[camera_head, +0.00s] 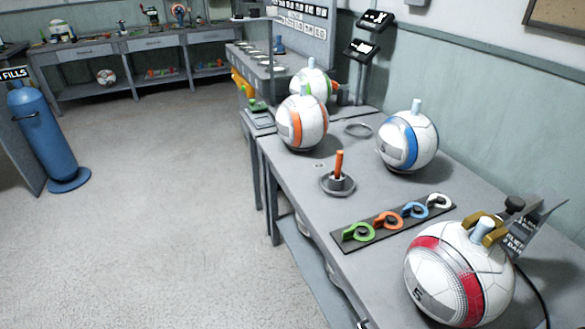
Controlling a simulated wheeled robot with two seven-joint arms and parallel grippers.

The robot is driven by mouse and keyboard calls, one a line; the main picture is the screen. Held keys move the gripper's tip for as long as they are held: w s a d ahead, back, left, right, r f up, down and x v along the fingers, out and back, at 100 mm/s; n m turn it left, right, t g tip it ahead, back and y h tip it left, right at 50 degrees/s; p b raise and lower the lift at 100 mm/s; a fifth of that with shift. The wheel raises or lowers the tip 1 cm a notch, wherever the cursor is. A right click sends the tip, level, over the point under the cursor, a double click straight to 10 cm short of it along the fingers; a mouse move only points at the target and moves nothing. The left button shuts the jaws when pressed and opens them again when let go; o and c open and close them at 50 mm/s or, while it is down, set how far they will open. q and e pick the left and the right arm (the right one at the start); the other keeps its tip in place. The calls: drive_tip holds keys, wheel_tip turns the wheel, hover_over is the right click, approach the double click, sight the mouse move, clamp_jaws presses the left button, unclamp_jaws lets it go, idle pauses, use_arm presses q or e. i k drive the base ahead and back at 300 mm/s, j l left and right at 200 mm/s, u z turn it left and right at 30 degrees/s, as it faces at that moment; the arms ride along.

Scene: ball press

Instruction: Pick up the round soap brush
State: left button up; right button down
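The thing that best fits the round soap brush has an upright orange handle (339,164). It stands in a round grey dish (323,184) on the near grey workbench (290,200). Its lower end is hidden inside the dish, so I cannot see any bristles. Neither of my grippers shows clearly in the head view. A small pale tip at the bottom edge is too little to identify.
Balls with orange (310,125), blue (393,150) and red (430,285) bands stand around the dish. An empty ring (358,130) lies behind it. A dark strip with several coloured hooks (390,226) lies in front.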

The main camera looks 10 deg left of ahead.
sight(339, 154)
drive_tip(key=i+j+z, duration=0.35)
drive_tip(key=j, duration=0.3)
drive_tip(key=i+j+z, duration=0.35)
drive_tip(key=j, duration=0.4)
drive_tip(key=i+j+z, duration=0.2)
drive_tip(key=j, duration=0.2)
drive_tip(key=i+j+z, duration=0.2)
drive_tip(key=j, duration=0.25)
